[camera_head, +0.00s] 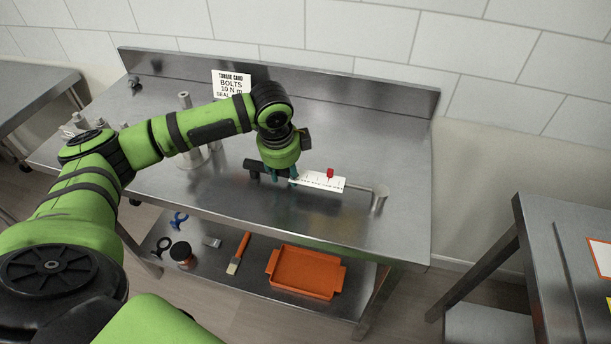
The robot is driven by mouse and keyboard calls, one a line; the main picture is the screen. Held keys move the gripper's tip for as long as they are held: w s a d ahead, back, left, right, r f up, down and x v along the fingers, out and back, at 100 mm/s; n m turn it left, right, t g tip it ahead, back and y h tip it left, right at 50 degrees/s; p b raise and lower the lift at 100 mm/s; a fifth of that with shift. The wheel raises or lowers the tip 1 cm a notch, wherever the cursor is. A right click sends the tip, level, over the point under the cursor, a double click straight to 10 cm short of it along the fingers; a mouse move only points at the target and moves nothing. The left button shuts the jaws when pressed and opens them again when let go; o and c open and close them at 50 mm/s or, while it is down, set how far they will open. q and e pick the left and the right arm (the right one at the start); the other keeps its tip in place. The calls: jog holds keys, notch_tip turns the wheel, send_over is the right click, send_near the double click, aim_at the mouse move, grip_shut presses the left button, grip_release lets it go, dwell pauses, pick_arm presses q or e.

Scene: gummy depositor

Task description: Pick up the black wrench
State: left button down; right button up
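The black wrench lies across the steel table, its black handle (253,165) at the left end and a thin metal shaft running right. A white scale plate (322,181) with a red pointer sits along it. My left gripper (282,177) comes down from above with teal fingers at the handle, just left of the scale plate. The fingers hide part of the handle. I cannot tell whether they are closed on it or only beside it. My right gripper is not in view.
A torque card (231,84) stands at the table's back edge. A metal cylinder (379,197) is at the shaft's right end. Metal fittings stand at the left. The lower shelf holds an orange tray (303,272), a brush (238,254) and small items. The table's front right is clear.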

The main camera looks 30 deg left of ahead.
pick_arm(q)
jog(key=shift+w+r, duration=0.1)
jog(key=shift+r, duration=0.3)
jog(key=r, duration=0.2)
jog(key=r+b, duration=0.1)
jog(key=shift+d+r, duration=0.3)
jog(key=s+d+r+b, duration=0.1)
jog(key=s+d+r, duration=0.4)
jog(key=d, duration=0.5)
jog(key=shift+r, duration=0.85)
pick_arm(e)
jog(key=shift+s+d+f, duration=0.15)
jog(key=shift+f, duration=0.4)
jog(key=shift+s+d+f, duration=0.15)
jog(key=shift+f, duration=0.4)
pick_arm(q)
jog(key=c, duration=1.5)
grip_release()
grip_shut()
jog(key=shift+f, duration=0.1)
